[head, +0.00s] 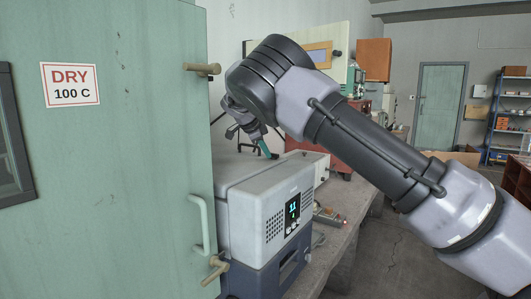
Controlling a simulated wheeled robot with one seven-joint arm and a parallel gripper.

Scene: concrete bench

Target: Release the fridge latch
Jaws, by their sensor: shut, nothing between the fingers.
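A boxy grey unit (266,205) with a lit display (292,212) and vent holes stands on the bench; it may be the fridge, but no label says so. I cannot make out a latch on it. My gripper (266,150) points down just above or behind the back of the unit's top, with a teal tip showing. It is shut and empty. I cannot tell whether it touches anything, as my wrist and the unit partly hide that area.
A green cabinet door (120,150) marked DRY 100 C, with a pale handle (201,224) and two brass-coloured knobs, fills the left. A dark blue unit (284,272) sits under the grey one. The concrete bench (338,242) runs back, with equipment behind. Floor is open at right.

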